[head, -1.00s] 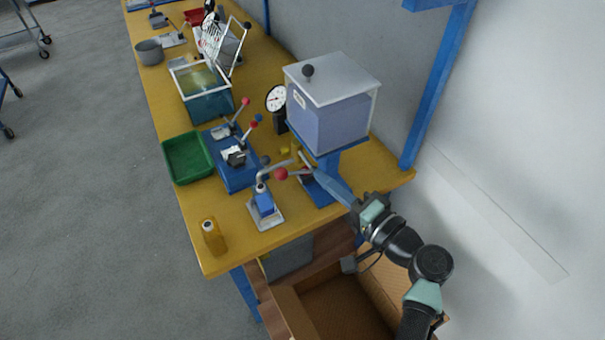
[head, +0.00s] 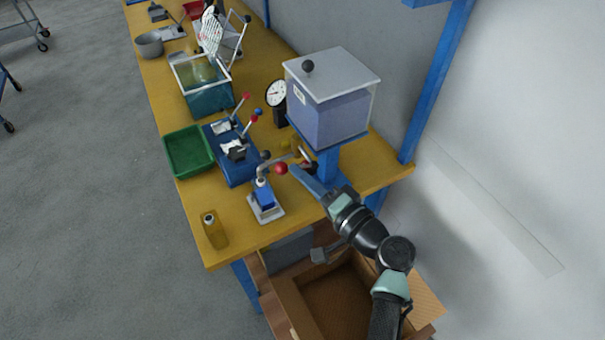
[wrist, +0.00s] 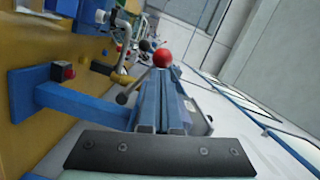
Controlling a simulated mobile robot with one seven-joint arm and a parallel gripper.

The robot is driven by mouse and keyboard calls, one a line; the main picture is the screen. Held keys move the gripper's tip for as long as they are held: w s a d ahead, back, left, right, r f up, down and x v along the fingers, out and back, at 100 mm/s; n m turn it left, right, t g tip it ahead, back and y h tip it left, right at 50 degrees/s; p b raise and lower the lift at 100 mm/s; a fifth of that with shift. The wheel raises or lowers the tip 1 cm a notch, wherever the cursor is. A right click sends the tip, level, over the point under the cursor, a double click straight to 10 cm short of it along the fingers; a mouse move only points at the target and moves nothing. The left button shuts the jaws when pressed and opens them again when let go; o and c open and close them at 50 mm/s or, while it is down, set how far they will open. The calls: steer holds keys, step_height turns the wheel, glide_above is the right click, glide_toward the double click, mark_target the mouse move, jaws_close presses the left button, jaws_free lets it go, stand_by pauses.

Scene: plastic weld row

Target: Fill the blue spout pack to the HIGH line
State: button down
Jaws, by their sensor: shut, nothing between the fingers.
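The blue spout pack (head: 264,196) stands upright on a pale base plate near the front of the yellow bench, below the bent filler pipe. Its HIGH line and fill level are too small to read. The filler hopper (head: 330,115), a clear box of bluish liquid with a grey lid, stands on a blue post behind. A red knob (head: 281,169) is on the filler lever. My gripper (head: 296,169) is shut and empty, its blue fingers pointing at the red knob. In the wrist view the red knob (wrist: 162,57) shows just beyond the fingertips; whether they touch it I cannot tell.
A green tray (head: 189,151), a blue lever unit (head: 236,165) and a round dial gauge (head: 277,92) stand farther back. An open cardboard box (head: 345,300) lies below the bench edge.

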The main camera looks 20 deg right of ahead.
steer(key=shift+a+f+n+b, duration=0.2)
steer(key=shift+f+n+b, duration=0.2)
steer(key=shift+b, duration=0.2)
steer(key=f+n+b, duration=0.1)
steer(key=b, duration=0.1)
steer(key=a+n+h+b, duration=0.1)
steer(key=n+b, duration=0.1)
steer(key=b, duration=0.1)
steer(key=shift+s+f+n+g, duration=0.15)
steer(key=shift+f+n+g, duration=0.15)
steer(key=shift+f, duration=0.05)
stand_by(3.8)
